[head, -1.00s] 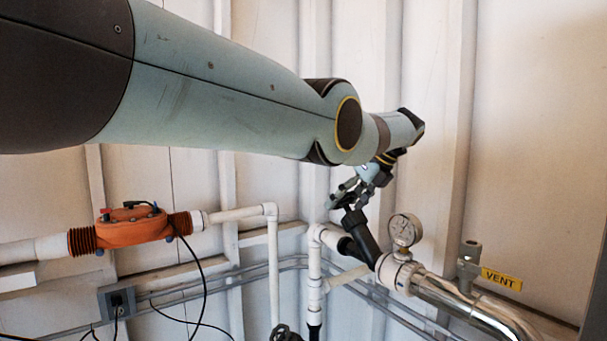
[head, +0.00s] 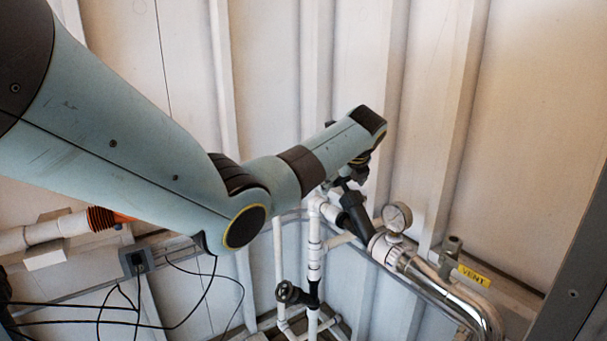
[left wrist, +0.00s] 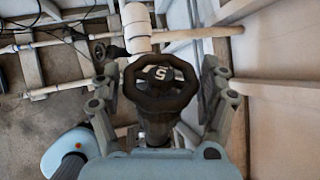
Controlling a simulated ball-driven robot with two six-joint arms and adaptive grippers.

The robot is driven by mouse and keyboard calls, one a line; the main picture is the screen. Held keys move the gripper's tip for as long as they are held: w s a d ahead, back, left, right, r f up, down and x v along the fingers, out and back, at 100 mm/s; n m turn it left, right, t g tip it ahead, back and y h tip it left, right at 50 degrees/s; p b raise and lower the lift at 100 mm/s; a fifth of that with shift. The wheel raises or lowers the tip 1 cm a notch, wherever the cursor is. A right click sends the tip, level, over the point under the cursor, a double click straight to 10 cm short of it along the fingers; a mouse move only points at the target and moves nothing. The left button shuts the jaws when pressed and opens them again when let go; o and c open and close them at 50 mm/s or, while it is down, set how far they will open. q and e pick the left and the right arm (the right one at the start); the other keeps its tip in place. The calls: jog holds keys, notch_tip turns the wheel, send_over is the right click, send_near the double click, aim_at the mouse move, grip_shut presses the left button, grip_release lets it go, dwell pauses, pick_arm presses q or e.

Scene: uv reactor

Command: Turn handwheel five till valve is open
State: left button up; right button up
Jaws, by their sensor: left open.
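Handwheel five (left wrist: 160,93), a dark wheel with a white 5 on its hub, lies in the middle of the left wrist view. Its black valve body (head: 356,216) shows in the head view on the white pipe; the wheel itself is mostly hidden there by the gripper. My left gripper (left wrist: 161,76) is open, with one finger on each side of the wheel's rim. Gaps show between the fingers and the rim. In the head view the left gripper (head: 346,181) sits just above the valve, hanging from my arm. My right gripper is not in view.
A pressure gauge (head: 397,216) stands close right of the valve, with a metal pipe (head: 455,298) and a yellow VENT tag (head: 473,275) beyond. A second dark handwheel (head: 288,292) is lower left. Black cables (head: 150,322) hang at left; walls stand behind.

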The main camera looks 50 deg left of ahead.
pick_arm(q)
jog(key=shift+s+f+m+t, duration=0.15)
jog(key=shift+m+t, duration=0.15)
jog(key=shift+t, duration=0.3)
jog(key=m+t+h+b, duration=0.2)
jog(key=t+b, duration=0.1)
jog(key=b, duration=0.4)
jog(key=m+t+h+b, duration=0.2)
jog(key=t+b, duration=0.1)
jog(key=b, duration=0.4)
jog(key=m+t+h+b, duration=0.2)
jog(key=t+h+b, duration=0.1)
jog(key=b, duration=0.4)
jog(key=shift+a+f+m+t, duration=0.1)
jog(key=shift+f+m+t, duration=0.2)
jog(key=shift+f, duration=0.05)
jog(key=r+p+v, duration=0.1)
jog(key=p+v, duration=1.1)
jog(key=p, duration=0.9)
jog(key=shift+a, duration=0.1)
